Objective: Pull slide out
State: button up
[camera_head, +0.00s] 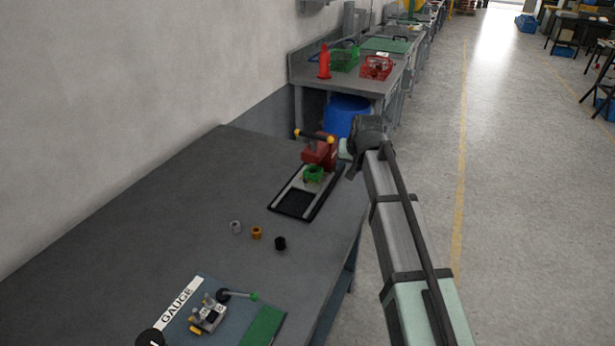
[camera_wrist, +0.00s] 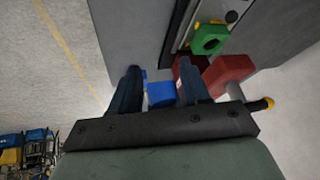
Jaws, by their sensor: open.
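A press-like fixture stands at the table's far right edge. It has a dark base with pale rails (camera_head: 284,194), a red body (camera_head: 322,150) and a dark handle with yellow ends (camera_head: 314,136). A green ring-shaped part (camera_head: 313,174), which looks like the slide, sits between the rails in front of the red body. In the wrist view the green part (camera_wrist: 209,40) is at the upper right, beside the red body (camera_wrist: 228,74). My gripper (camera_wrist: 158,66) is open and empty, beside the fixture and by the table edge. Its fingertips are not clear in the head view.
Grey, orange and black small rings (camera_head: 256,233) lie on the grey table (camera_head: 150,230). A gauge board (camera_head: 175,325) lies at the front. A blue barrel (camera_head: 345,115) stands beyond the table. The table's left side is clear.

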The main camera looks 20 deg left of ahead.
aim_at(306, 179)
jog(key=s+a+r+n+g, duration=0.25)
jog(key=s+a+r, duration=0.2)
jog(key=a, duration=0.35)
jog(key=shift+y, duration=0.4)
jog(key=x, duration=1.2)
jog(key=shift+w+a+f, duration=0.25)
jog(key=shift+a+f, duration=0.05)
grip_shut()
jog(key=shift+s, duration=0.1)
